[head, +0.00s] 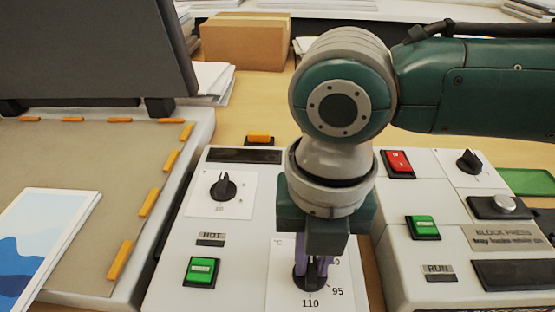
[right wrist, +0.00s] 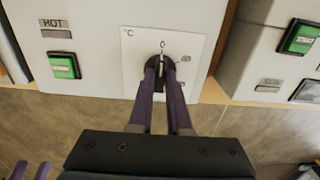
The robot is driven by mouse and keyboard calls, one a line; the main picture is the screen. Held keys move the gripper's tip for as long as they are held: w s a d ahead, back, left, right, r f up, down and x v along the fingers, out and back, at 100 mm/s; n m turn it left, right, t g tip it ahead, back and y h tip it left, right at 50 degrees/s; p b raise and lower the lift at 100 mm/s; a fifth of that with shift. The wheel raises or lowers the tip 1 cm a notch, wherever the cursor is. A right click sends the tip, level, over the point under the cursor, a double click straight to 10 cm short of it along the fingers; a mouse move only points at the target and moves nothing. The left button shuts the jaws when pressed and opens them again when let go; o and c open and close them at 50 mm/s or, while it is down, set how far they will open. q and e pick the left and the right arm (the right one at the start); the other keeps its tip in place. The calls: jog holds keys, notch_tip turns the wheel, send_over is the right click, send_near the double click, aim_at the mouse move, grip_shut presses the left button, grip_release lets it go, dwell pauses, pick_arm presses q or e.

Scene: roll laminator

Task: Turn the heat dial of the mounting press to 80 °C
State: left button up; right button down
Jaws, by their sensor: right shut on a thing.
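The heat dial (right wrist: 162,66) is a black round knob on a white °C plate (right wrist: 136,66) at the front of the mounting press (head: 226,262). My right gripper (right wrist: 161,76) reaches down with its two purple fingers shut on the dial. In the right wrist view the dial's pale mark points up towards a "0" label. In the head view the labels 110 and 95 show below and right of the dial (head: 311,282). My wrist and fingers hide part of the scale. Two purple tips at the lower left of the right wrist view look like my left gripper (right wrist: 29,170).
The press also has another black dial (head: 222,187) and a green HOT switch (head: 201,272). A block press (head: 415,270) stands close on the right. A mat-topped board (head: 70,165) with orange clips lies on the left. A cardboard box (head: 245,40) stands behind.

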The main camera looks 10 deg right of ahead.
dwell(0.6)
jog(key=shift+r+m+p, duration=0.15)
jog(key=shift+m+p, duration=0.5)
jog(key=shift+m, duration=0.05)
jog(key=m+p, duration=0.2)
jog(key=m, duration=0.1)
jog(key=m+p, duration=0.2)
jog(key=m, duration=0.2)
jog(key=shift+m+p, duration=0.3)
jog(key=shift+p, duration=0.05)
jog(key=shift+m+p, duration=0.5)
jog(key=shift+m, duration=0.8)
jog(key=c, duration=0.9)
grip_release()
jog(key=shift+o, duration=0.2)
